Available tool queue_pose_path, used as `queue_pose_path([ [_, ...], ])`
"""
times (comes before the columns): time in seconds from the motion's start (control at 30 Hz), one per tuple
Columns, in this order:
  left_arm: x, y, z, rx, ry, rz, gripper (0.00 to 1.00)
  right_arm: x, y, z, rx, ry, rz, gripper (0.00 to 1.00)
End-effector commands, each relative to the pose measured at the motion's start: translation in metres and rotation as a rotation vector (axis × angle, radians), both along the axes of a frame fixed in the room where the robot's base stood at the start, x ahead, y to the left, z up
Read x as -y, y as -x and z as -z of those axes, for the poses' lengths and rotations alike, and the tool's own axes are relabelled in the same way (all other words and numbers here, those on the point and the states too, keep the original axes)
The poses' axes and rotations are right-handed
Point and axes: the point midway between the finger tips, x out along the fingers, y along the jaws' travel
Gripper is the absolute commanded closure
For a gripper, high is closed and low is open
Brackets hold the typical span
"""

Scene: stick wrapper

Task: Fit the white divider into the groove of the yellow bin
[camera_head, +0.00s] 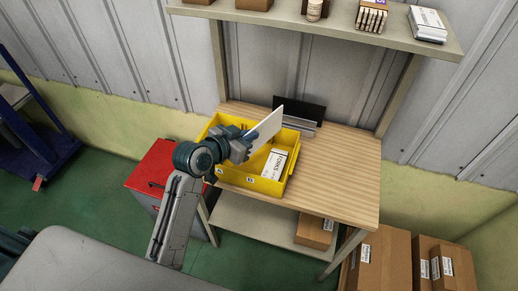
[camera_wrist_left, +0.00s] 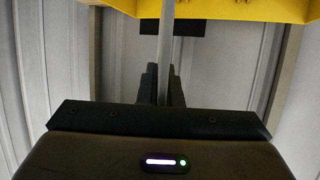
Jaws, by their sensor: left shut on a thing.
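The yellow bin (camera_head: 258,184) sits on the left part of the wooden table and holds a white labelled box (camera_head: 274,164). My left gripper (camera_head: 252,138) is over the bin, shut on the white divider (camera_head: 267,128), which is tilted and stands above the bin's far side. In the left wrist view the divider (camera_wrist_left: 167,35) shows edge-on between the fingers (camera_wrist_left: 163,85), with the yellow bin (camera_wrist_left: 230,9) at the top edge. The groove is hidden, and I cannot tell whether the divider touches the bin. My right gripper is not in view.
The wooden table (camera_head: 335,180) is clear to the right of the bin. A dark panel (camera_head: 300,108) stands at its back. A shelf (camera_head: 330,30) with several items hangs above. A red cabinet (camera_head: 152,172) is at the left, and cardboard boxes (camera_head: 383,262) stand at the lower right.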

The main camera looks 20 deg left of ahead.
Motion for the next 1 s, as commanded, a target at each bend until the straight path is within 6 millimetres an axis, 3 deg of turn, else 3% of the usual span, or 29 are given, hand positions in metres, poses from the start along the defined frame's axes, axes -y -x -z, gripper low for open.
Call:
queue_pose_path([
  [0.1, 0.0, 0.0, 0.016, -0.002, 0.001, -0.001, 1.0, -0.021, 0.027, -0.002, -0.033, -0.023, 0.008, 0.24],
  [0.2, 0.0, 0.0, 0.024, 0.0, 0.001, 0.0, 1.0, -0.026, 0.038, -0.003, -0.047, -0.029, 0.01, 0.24],
  [0.3, 0.0, 0.0, 0.038, -0.002, 0.0, -0.002, 1.0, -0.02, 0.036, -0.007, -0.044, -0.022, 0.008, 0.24],
  [0.4, 0.0, 0.0, 0.051, -0.002, 0.001, -0.001, 1.0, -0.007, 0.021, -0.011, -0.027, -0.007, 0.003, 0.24],
  [0.57, 0.0, 0.0, 0.059, 0.003, 0.0, -0.001, 1.0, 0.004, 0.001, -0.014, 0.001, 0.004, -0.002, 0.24],
  [1.0, 0.0, 0.0, 0.068, 0.002, 0.0, -0.002, 1.0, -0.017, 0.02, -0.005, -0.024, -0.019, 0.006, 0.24],
])
